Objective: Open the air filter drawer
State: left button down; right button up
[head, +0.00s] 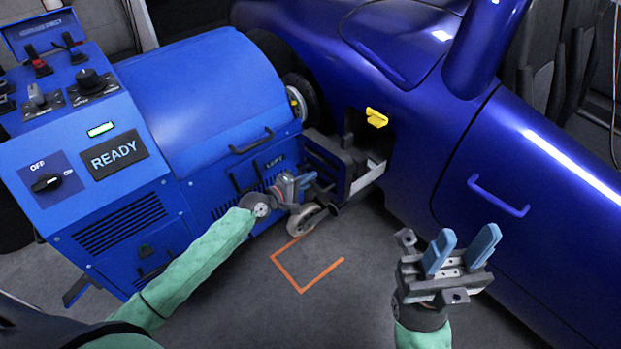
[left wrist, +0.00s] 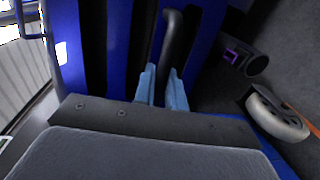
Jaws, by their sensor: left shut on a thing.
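The blue dynamometer cabinet (head: 205,90) stands at the left, its vented side facing me. My left gripper (head: 307,181) is at the lower right part of that side. In the left wrist view, its two blue fingers (left wrist: 162,85) are shut on a dark bar handle (left wrist: 172,38) in front of a blue panel. The handle in its grip is mostly hidden by the gripper in the head view, and I cannot tell from there whether the drawer front stands out. My right gripper (head: 461,250) is open and empty at the lower right, above the floor.
A blue car (head: 420,130) with a door handle (head: 497,195) fills the right side. A yellow handle (head: 376,118) shows in its dark opening. A caster wheel (head: 305,219) is below my left gripper. An orange outline (head: 302,290) marks clear grey floor.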

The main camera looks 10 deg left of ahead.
pick_arm(q)
jog(key=c, duration=1.5)
grip_release()
jog(key=shift+c, duration=0.2)
jog(key=f+v, duration=0.1)
jog(key=v, duration=0.6)
jog(key=shift+s+a+r, duration=0.25)
jog(key=shift+s+r, duration=0.1)
jog(key=shift+r, duration=0.15)
